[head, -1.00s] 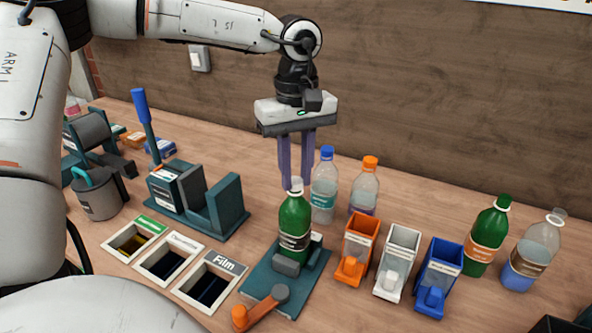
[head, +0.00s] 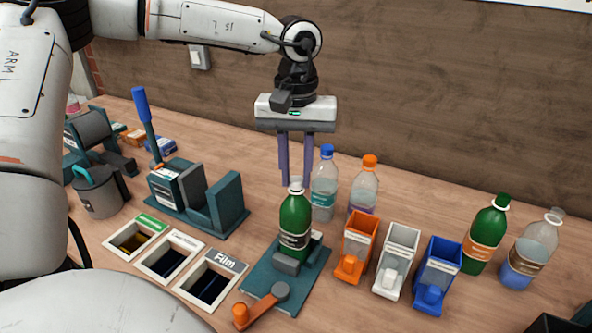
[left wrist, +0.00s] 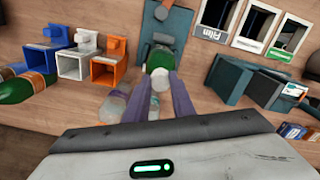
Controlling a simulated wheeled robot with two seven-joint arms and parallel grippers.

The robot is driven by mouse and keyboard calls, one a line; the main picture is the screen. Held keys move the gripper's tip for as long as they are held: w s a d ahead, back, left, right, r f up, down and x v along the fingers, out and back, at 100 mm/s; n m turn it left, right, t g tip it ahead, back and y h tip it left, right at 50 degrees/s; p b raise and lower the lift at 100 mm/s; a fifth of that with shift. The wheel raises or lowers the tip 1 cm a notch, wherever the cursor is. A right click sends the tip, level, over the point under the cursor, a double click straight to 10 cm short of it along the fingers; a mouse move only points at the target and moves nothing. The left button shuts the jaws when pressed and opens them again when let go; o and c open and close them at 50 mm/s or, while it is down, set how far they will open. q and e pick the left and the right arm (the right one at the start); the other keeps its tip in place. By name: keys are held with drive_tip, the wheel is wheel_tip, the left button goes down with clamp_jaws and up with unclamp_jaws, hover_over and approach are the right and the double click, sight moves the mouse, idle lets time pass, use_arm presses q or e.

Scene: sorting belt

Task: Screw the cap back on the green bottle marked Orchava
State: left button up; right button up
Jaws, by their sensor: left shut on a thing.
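A green bottle (head: 294,222) with a dark label and white neck stands upright in a teal clamp stand (head: 262,281). The label is too small to read. A white cap (head: 296,184) is at the top of its neck. My left gripper (head: 297,181) is above the bottle, pointing down, its purple fingers shut on the white cap. In the left wrist view the white cap (left wrist: 160,76) sits between the fingertips, with the green bottle (left wrist: 160,58) behind it. I cannot tell how tightly the cap sits. My right gripper is not in view.
Clear bottles with a blue cap (head: 327,152) and an orange cap (head: 370,161) stand close behind. Orange (head: 358,236), white (head: 397,262) and blue (head: 438,268) dispensers are to the right, then another green bottle (head: 486,240). Framed bins, one marked Film (head: 224,261), lie left.

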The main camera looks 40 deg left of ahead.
sight(296, 180)
use_arm(q)
drive_tip(key=m, duration=0.4)
drive_tip(key=shift+w, duration=0.1)
drive_tip(key=shift+m, duration=0.4)
drive_tip(key=m, duration=0.2)
drive_tip(key=shift+m, duration=0.3)
drive_tip(key=o, duration=1.1)
wheel_tip(296, 180, up, 10)
drive_tip(key=shift+r, duration=0.15)
